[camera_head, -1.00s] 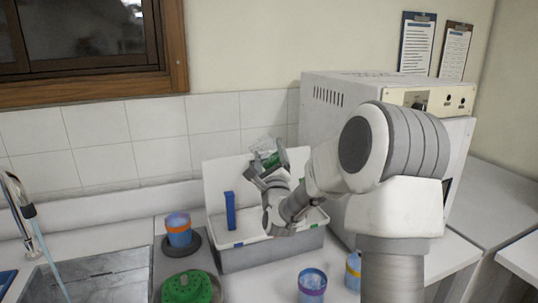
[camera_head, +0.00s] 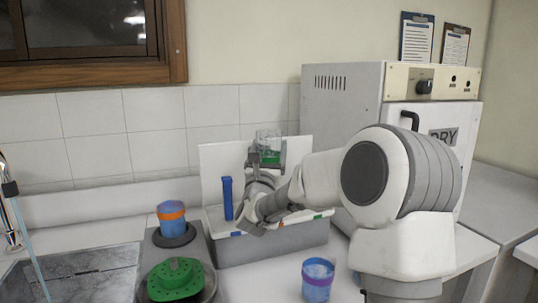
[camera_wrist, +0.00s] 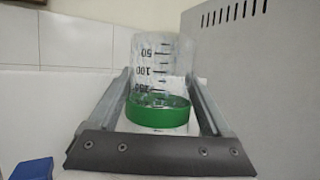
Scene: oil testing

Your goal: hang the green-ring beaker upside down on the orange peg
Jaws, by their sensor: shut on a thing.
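The clear beaker with a green ring (camera_head: 269,157) is held up above the grey drying rack (camera_head: 270,250). In the wrist view the green ring (camera_wrist: 158,114) sits between the two fingers, with the 50 mark above the 100 mark. My gripper (camera_head: 266,163) is shut on the beaker and points upward in front of the rack's white back panel (camera_head: 215,165). A blue peg (camera_head: 227,198) stands at the rack's left. I cannot make out the orange peg; my gripper and arm cover part of the rack. Small coloured marks show on the rack's front edge.
A blue beaker with an orange ring (camera_head: 172,226) stands left of the rack, behind a green perforated piece (camera_head: 175,280). A white drying oven (camera_head: 340,115) is close on the right. The sink (camera_head: 75,275) is at left.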

